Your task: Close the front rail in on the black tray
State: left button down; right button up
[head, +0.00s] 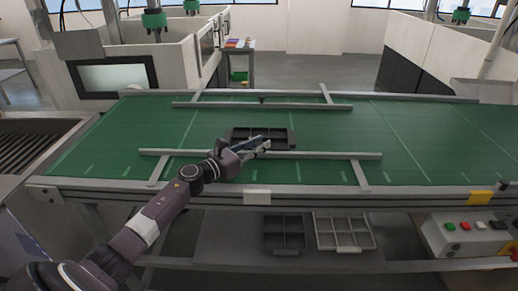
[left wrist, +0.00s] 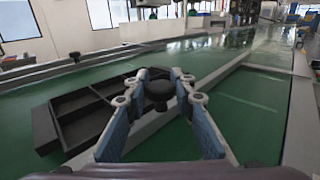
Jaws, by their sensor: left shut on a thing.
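The black tray (head: 249,132), empty and divided into compartments, lies on the green conveyor belt between two grey rails. It shows at the left in the left wrist view (left wrist: 62,106). The front rail (head: 330,155) runs along the tray's near side; I cannot tell whether they touch. The rail also crosses the left wrist view (left wrist: 217,76). My left gripper (head: 262,147) is over the front rail at the tray's near edge. Its fingers are shut on the rail's black knob (left wrist: 159,91), mostly hidden in the head view. My right gripper is out of view.
The back rail (head: 215,105) with its own black knob (head: 262,99) lies beyond the tray, with bare belt between. A black tray (head: 284,250) and a grey tray (head: 343,249) sit below the belt. A control box with buttons (head: 465,238) stands at right. The belt's right side is clear.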

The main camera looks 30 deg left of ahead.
pick_arm(q)
jog(key=shift+a+r, duration=0.2)
jog(key=shift+r, duration=0.05)
jog(key=c, duration=1.7)
grip_release()
jog(key=shift+w, duration=0.1)
jog(key=shift+c, duration=0.2)
jog(key=shift+o, duration=0.6)
jog(key=shift+f, duration=0.2)
jog(key=shift+s+f, duration=0.1)
jog(key=shift+s, duration=0.5)
jog(key=v, duration=1.1)
jog(key=shift+w, duration=0.1)
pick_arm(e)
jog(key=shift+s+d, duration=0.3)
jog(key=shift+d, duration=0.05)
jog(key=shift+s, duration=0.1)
